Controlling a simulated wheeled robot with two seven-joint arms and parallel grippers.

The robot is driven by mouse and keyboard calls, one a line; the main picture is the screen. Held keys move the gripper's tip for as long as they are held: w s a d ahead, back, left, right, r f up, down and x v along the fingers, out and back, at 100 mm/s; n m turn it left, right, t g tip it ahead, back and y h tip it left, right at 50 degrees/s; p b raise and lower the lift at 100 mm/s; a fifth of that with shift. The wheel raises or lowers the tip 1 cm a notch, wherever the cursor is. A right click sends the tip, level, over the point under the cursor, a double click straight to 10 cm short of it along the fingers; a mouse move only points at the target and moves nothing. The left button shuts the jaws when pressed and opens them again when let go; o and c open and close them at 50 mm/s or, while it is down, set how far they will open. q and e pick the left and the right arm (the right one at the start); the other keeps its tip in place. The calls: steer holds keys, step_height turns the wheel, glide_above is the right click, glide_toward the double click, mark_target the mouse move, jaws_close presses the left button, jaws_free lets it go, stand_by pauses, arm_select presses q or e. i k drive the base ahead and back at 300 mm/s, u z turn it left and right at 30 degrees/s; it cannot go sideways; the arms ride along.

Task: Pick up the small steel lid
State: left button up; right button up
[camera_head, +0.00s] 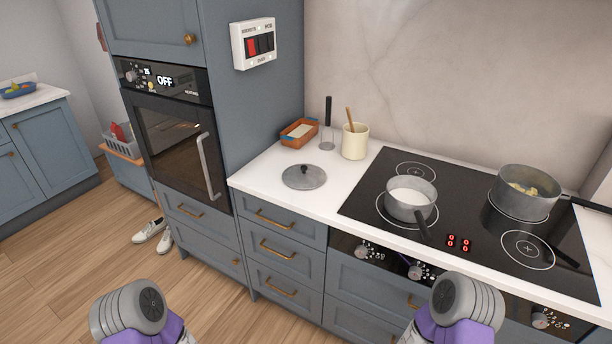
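The small steel lid (304,177) lies flat on the white worktop, left of the hob, with its dark knob facing up. Nothing covers it. Rounded grey and purple parts of my two arms show at the bottom edge, one at the left and one at the right. Both are well short of the lid and below the counter's front edge in the picture. Neither gripper's fingers can be seen.
A saucepan of white liquid (408,204) and a larger pan with yellowish pieces (526,197) stand on the black hob (460,215). Behind the lid are an orange dish (299,132), an upright dark-handled utensil (328,120) and a cream crock (354,143). The tall oven cabinet (258,120) borders the worktop's left.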

mark_target(298, 176)
steer(key=k, duration=0.55)
steer(key=u, duration=0.75)
steer(key=i, duration=0.45)
steer(key=u, duration=0.6)
steer(key=i, duration=0.95)
steer(key=z, duration=0.25)
